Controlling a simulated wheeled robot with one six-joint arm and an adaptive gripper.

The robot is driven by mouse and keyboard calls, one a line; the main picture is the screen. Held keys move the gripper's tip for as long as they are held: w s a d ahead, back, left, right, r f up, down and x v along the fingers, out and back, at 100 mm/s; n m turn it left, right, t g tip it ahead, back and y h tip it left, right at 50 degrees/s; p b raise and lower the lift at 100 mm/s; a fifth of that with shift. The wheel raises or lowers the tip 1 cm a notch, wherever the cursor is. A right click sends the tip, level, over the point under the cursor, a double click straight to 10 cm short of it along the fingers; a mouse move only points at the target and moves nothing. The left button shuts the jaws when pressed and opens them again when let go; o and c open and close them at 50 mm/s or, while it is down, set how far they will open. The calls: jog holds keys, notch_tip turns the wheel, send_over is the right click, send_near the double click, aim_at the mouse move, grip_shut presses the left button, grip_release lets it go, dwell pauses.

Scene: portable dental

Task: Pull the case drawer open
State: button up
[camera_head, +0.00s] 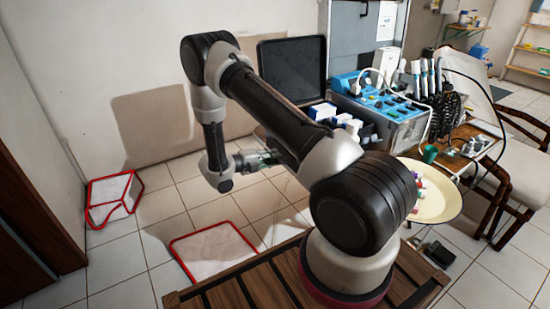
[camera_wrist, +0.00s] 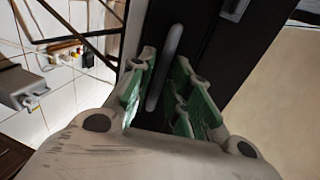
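In the wrist view, a pale bar handle (camera_wrist: 170,50) stands out from a dark front (camera_wrist: 205,35), which looks like the case drawer. My gripper (camera_wrist: 163,68) has green-padded fingers that are apart, one on each side of the handle. I cannot tell whether either pad touches it. In the head view, my gripper (camera_head: 268,158) is small at the left of the case, partly hidden by my arm. The grey dental case (camera_head: 402,130) with a blue control panel stands at the right. The drawer front is not clear there.
A dark flat panel (camera_head: 292,70) stands behind my arm. Handpieces (camera_head: 425,75) and hoses are at the case's right. A round cream tray (camera_head: 440,200) and a chair (camera_head: 520,190) are at the right.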

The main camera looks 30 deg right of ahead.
jog(key=shift+x, duration=0.8)
grip_shut()
jog(key=f+v, duration=0.2)
jog(key=v, duration=0.9)
jog(key=w+a+f+v, duration=0.1)
jog(key=f+v, duration=0.1)
jog(key=v, duration=0.9)
jog(key=shift+s+a+f, duration=0.3)
jog(key=shift+s+a, duration=0.05)
jog(key=shift+s, duration=0.15)
grip_release()
jog(key=v, duration=1.2)
